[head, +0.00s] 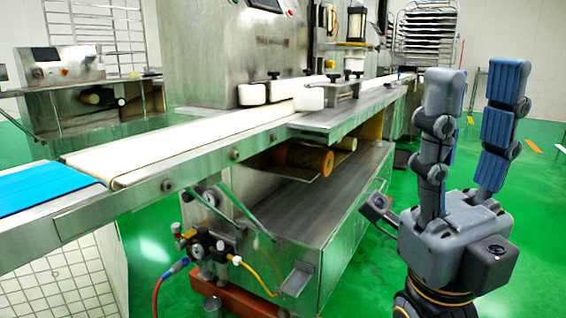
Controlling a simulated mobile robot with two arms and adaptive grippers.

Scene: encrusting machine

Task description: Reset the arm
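My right gripper (474,92) stands at the right of the head view with its fingers pointing up. Its fingers are spread apart with an empty gap between them, and it holds nothing. It is to the right of the encrusting machine (215,60) and apart from it, over the green floor. My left gripper and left arm do not show in this view.
A white conveyor belt (165,148) runs from the front left to the back right, with a blue belt section (45,190) at its left end. A rack of trays (425,35) stands at the back. Green floor (365,285) is clear around my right arm.

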